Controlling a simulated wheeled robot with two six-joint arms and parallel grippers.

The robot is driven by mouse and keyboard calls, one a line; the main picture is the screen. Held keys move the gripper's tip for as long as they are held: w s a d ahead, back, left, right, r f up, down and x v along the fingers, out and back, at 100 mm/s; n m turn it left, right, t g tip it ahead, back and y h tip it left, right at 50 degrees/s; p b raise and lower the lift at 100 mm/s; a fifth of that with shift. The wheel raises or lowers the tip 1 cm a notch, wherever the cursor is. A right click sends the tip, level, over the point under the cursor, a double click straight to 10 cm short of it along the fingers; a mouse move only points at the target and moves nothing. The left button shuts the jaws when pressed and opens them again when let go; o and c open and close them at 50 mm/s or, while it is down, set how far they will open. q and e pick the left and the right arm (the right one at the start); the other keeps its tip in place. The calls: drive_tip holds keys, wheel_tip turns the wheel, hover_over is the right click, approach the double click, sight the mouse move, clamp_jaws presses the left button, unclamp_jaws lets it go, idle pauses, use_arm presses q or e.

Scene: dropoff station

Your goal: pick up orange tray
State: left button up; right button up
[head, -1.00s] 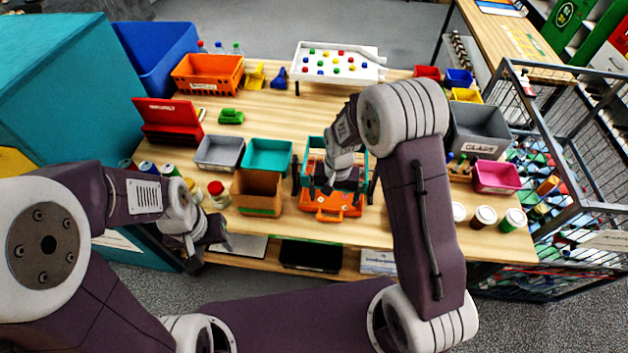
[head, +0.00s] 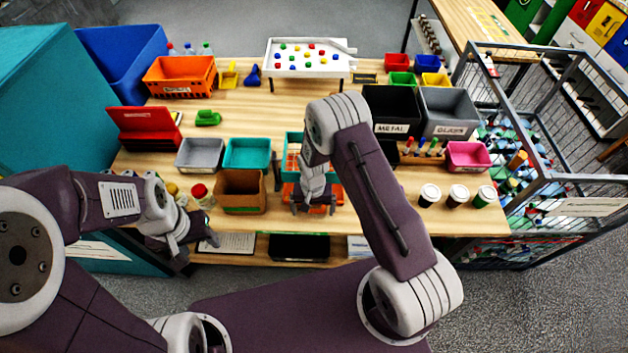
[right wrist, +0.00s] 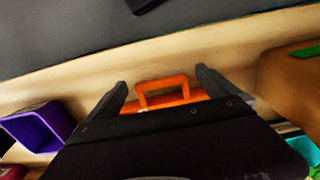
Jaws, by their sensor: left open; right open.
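The orange tray (head: 338,195) sits near the front edge of the wooden table, partly hidden behind my right gripper. In the right wrist view its orange handle (right wrist: 163,92) stands between the two dark fingers, with no clear contact. A teal-edged frame (head: 290,140) shows just behind the tray. My right gripper (head: 316,209) is open and points down over the tray's front part; it also shows in the right wrist view (right wrist: 160,85). My left gripper (head: 197,248) is open and empty at the table's front left edge, away from the tray.
A brown box (head: 240,192), a teal bin (head: 247,154) and a grey bin (head: 200,155) stand left of the tray. Several lidded cups (head: 458,195) and a pink bin (head: 468,156) stand right. An orange crate (head: 180,77) is at the back left. A wire cage (head: 548,185) borders the right.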

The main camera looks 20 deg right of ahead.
drive_tip(key=shift+f, duration=0.1)
drive_tip(key=c, duration=1.9)
drive_tip(key=shift+o, duration=0.2)
drive_tip(key=shift+r+b, duration=0.65)
drive_tip(key=shift+r, duration=1)
drive_tip(key=shift+s+a+r, duration=0.1)
drive_tip(key=shift+s+r, duration=0.05)
drive_tip(key=shift+s, duration=0.1)
drive_tip(key=s+a+b, duration=0.2)
drive_tip(key=s, duration=0.6)
drive_tip(key=s+a+b, duration=0.2)
drive_tip(key=s+b, duration=0.1)
drive_tip(key=s, duration=0.6)
drive_tip(key=shift+a, duration=0.4)
drive_tip(key=shift+w, duration=0.1)
